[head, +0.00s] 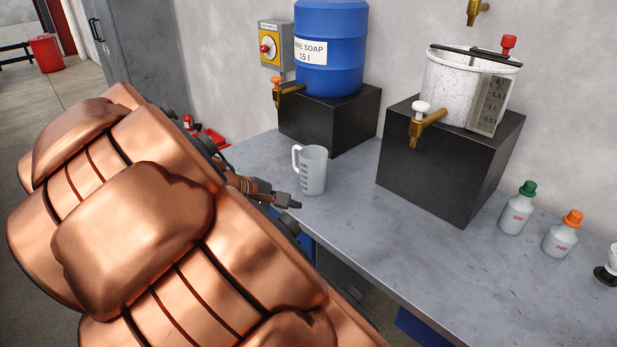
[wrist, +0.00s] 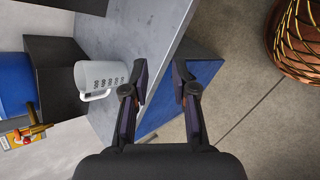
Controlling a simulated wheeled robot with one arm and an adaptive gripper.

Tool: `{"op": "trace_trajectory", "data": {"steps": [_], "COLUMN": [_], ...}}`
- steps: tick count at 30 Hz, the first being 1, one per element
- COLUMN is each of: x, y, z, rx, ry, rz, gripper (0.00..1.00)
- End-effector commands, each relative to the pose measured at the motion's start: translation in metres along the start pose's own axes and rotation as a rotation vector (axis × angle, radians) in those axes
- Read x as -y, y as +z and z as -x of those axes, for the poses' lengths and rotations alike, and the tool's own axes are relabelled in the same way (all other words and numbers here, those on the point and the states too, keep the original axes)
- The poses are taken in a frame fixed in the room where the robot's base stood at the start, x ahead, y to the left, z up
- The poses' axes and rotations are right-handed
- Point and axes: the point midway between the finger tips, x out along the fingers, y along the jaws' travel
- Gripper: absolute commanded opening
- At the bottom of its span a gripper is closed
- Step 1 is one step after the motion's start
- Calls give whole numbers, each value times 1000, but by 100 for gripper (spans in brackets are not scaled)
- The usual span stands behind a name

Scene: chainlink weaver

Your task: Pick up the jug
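The jug (head: 313,171) is a whitish measuring jug with dark marks and a handle on its left side in the head view. It stands upright on the grey worktop (head: 345,225), near the front edge. My gripper (head: 290,203) is in front of the jug at the worktop's edge, partly hidden by my arm. In the wrist view the jug (wrist: 98,78) shows left of my gripper (wrist: 160,72). The two fingers are apart with nothing between them, and the left finger slightly overlaps the jug's edge in the picture. I cannot tell whether they touch.
A blue soap barrel (head: 330,50) with a tap stands on a black block (head: 325,120) behind the jug. A speckled bucket (head: 455,90) with a tap stands on another black block (head: 445,160). Two small bottles (head: 516,210) (head: 562,236) stand at the right.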

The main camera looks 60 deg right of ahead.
Motion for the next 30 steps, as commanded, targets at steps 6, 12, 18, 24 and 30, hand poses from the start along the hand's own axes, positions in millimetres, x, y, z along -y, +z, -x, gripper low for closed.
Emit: {"op": "trace_trajectory", "data": {"steps": [6, 12, 18, 24, 30], "x": [-80, -136, -167, -170, -170], "y": [-28, -73, -136, -189, -213], "z": [-39, -67, -98, -127, -138], "rx": [173, 314, 428, 483, 500], "ry": [253, 443, 591, 674, 708], "rz": [198, 455, 753, 981, 1078], "gripper": [27, 27, 27, 27, 27]}}
